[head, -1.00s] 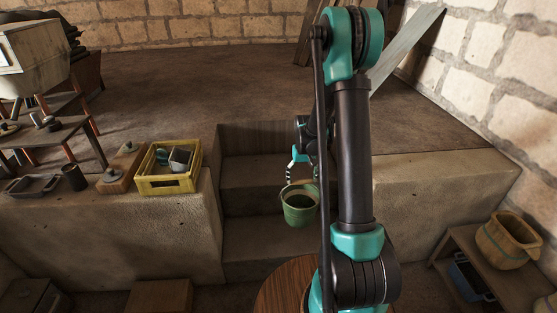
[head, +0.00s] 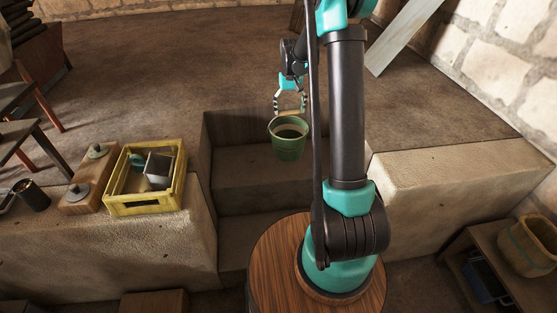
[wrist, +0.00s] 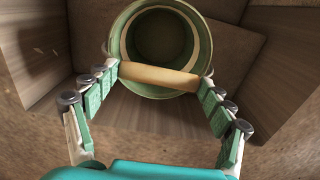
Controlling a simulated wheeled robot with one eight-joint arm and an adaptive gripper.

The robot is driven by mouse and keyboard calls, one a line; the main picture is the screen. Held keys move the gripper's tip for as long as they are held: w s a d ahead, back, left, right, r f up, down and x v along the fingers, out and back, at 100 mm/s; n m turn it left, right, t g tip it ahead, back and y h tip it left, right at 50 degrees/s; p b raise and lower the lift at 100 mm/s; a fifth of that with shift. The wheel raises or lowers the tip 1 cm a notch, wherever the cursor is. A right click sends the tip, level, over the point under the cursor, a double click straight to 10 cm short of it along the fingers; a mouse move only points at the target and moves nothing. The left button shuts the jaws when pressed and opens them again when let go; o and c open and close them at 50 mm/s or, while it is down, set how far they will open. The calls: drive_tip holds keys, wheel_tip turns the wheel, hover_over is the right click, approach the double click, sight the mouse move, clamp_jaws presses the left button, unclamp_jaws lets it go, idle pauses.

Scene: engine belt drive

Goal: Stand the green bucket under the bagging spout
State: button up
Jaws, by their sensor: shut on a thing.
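The green bucket (head: 288,143) hangs from my gripper (head: 290,103) over the stone steps in the head view. The bucket (wrist: 160,40) shows beyond the grip and looks empty. I cannot make out the bagging spout in these frames.
Steps (head: 250,190) lead up to a wide, mostly bare floor (head: 180,70). A yellow crate (head: 146,205) with things in it stands on the left ledge, beside a wooden block (head: 88,180). A pale plank (head: 402,38) leans at upper right. A shelf with a tan pot (head: 530,245) is at lower right.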

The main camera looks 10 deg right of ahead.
wheel_tip(320, 180, up, 9)
hover_over(286, 125)
drive_tip(key=s, duration=0.3)
drive_tip(key=f, duration=2)
drive_tip(key=shift+s+a, duration=0.15)
drive_tip(key=shift+a, duration=0.05)
drive_tip(key=shift+f, duration=0.15)
drive_tip(key=o, duration=1.8)
